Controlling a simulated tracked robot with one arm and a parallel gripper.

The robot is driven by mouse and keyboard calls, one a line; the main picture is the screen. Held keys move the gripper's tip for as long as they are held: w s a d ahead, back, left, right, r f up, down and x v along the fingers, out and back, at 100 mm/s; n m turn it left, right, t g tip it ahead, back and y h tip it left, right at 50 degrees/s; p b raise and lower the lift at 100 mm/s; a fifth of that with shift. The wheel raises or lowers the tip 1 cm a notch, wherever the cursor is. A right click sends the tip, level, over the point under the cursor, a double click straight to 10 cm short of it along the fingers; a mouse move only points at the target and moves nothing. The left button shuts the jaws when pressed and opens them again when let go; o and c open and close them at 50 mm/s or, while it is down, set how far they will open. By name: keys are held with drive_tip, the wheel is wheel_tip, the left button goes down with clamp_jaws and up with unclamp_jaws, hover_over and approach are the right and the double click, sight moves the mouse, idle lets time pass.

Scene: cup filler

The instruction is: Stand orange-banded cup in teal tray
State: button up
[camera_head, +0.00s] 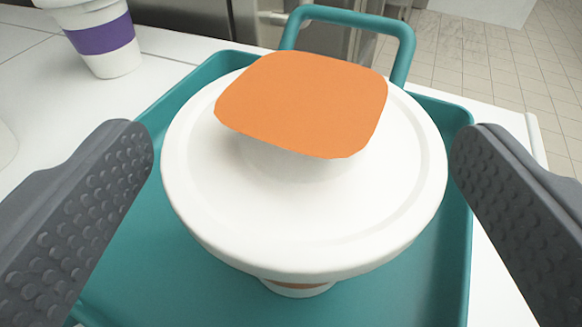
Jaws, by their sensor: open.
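The orange-banded cup (297,289) stands upright in the teal tray (125,255). A wide white lid (300,215) with an orange square top piece (303,105) hides most of it. Only a sliver of its lower body and orange band shows below the lid's near edge. My gripper (302,165) is open, with one grey finger on each side of the lid. Gaps show between both fingers and the lid, so neither appears to touch it. The cup's base is partly hidden, but it appears to rest on the tray floor.
A white cup with a purple band (102,40) stands on the white counter (40,90) at the upper left, outside the tray. The tray's raised teal handle (345,14) is behind the lid. Tiled floor (500,60) lies beyond the counter at the upper right.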

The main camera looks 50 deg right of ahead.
drive_tip(key=p+v, duration=0.1)
drive_tip(key=v, duration=1)
drive_tip(key=shift+s+a, duration=0.1)
drive_tip(key=shift+s, duration=0.05)
drive_tip(key=w+a+r+n+t+y, duration=0.1)
drive_tip(key=w+a+r+t+y, duration=0.2)
drive_tip(key=w+a+r+y, duration=0.45)
drive_tip(key=s+a+r+n+t+y, duration=0.15)
drive_tip(key=a+r, duration=0.25)
drive_tip(key=r, duration=0.4)
drive_tip(key=a+r+n+y, duration=0.1)
drive_tip(key=a+r+n, duration=0.2)
drive_tip(key=r, duration=0.6)
drive_tip(key=s+r+n+y, duration=0.3)
drive_tip(key=s+r, duration=0.5)
drive_tip(key=r, duration=0.5)
drive_tip(key=s+d+r+h, duration=0.1)
drive_tip(key=s+d+r, duration=0.5)
drive_tip(key=s+r, duration=0.3)
drive_tip(key=shift+s+d+n+h, duration=0.3)
drive_tip(key=shift+s+n, duration=0.15)
drive_tip(key=shift+s, duration=0.6)
